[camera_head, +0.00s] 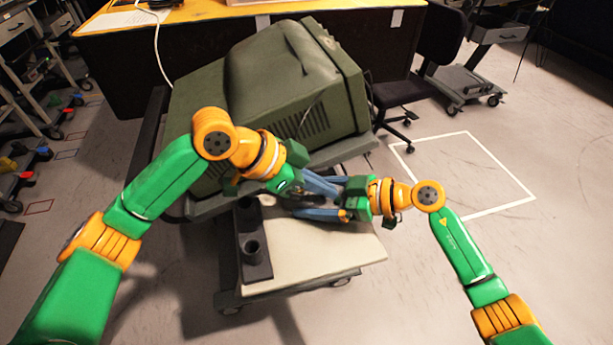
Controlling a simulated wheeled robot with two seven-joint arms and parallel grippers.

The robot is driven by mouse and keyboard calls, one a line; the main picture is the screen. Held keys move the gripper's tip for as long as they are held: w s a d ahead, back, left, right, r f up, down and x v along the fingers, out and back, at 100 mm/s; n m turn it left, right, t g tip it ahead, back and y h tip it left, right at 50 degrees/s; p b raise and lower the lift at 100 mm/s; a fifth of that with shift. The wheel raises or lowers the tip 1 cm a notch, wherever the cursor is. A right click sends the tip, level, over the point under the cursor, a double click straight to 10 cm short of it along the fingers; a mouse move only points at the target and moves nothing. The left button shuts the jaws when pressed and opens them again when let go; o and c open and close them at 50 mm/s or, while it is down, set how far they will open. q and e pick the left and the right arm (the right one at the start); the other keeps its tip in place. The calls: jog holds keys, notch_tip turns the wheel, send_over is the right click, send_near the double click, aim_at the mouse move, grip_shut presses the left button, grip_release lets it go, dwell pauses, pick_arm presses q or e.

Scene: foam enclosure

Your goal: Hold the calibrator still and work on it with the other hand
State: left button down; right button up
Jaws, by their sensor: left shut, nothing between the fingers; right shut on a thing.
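My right gripper (325,198) comes in from the right over the pale cart top, its blue fingers pointing left. It is shut on a small dark thing (311,199), apparently the calibrator, mostly hidden by the fingers. My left gripper (318,183) reaches in from the upper left, shut and with nothing between its fingers. Its fingertips are close beside the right gripper's fingers; I cannot tell whether they touch the held thing.
A black holder with round cups (254,250) stands on the left of the pale cart top (325,258). A large grey-green machine (265,85) stands behind the grippers. A yellow-topped desk (185,12) and a black chair (440,40) are farther back. White-outlined floor at right is clear.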

aim_at(333, 202)
pick_arm(q)
jog(key=shift+x, duration=0.85)
jog(key=shift+f, duration=0.7)
jog(key=shift+s+a+f, duration=0.15)
jog(key=shift+f, duration=0.2)
jog(key=v, duration=0.8)
jog(key=shift+r, duration=0.65)
jog(key=shift+r, duration=0.1)
dwell(0.6)
